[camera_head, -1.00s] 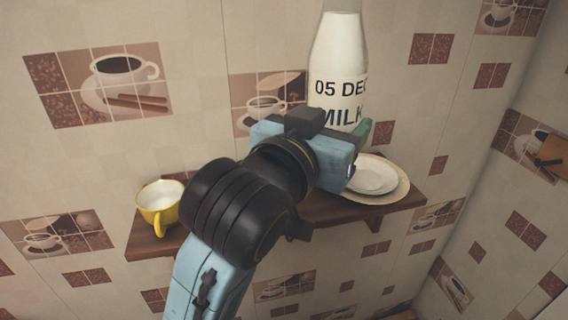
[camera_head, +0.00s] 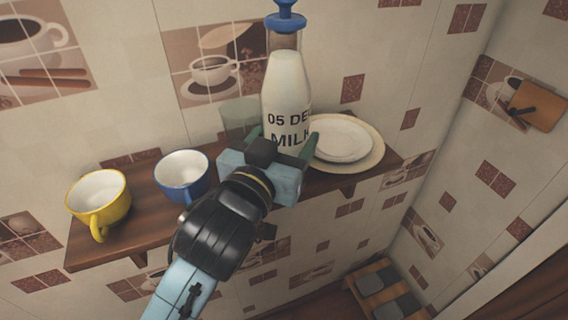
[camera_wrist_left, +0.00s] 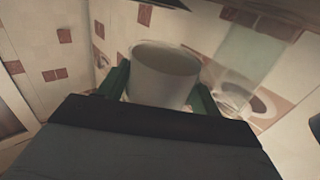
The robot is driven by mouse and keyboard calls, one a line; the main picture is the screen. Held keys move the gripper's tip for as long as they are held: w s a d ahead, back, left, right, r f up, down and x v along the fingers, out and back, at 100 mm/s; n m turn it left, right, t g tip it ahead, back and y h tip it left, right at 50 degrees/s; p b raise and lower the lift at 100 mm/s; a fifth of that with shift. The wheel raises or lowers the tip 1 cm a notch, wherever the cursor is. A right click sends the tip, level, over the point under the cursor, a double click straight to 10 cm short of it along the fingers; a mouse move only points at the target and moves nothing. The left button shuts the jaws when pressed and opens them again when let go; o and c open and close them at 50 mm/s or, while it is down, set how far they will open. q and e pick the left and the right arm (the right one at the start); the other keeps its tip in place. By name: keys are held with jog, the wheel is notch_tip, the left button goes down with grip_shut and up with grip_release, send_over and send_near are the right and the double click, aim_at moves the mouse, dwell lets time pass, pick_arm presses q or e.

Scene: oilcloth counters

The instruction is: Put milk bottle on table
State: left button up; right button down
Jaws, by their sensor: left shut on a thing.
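The milk bottle (camera_head: 287,95) is clear glass with white milk, dark lettering and a blue cap. It stands about upright in the head view, in front of the tiled wall and above the shelf. My left gripper (camera_head: 284,142) is shut on its lower part, green fingers at either side. In the left wrist view the pale bottle (camera_wrist_left: 165,72) sits between the fingers. The bottle's base is hidden behind the gripper, so I cannot tell whether it touches the shelf. I cannot make out a table for certain. My right gripper is out of view.
The wooden shelf (camera_head: 140,205) holds a yellow mug (camera_head: 98,200), a blue mug (camera_head: 182,176), a clear glass (camera_head: 240,118) and stacked plates (camera_head: 343,140) close right of the bottle. A slatted wooden piece (camera_head: 372,282) stands low at right. A wooden board (camera_head: 538,106) hangs on the right wall.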

pick_arm(q)
jog(key=shift+f, duration=2.45)
jog(key=shift+f, duration=0.15)
jog(key=o, duration=1.3)
jog(key=shift+f, duration=0.15)
jog(key=shift+o, duration=0.2)
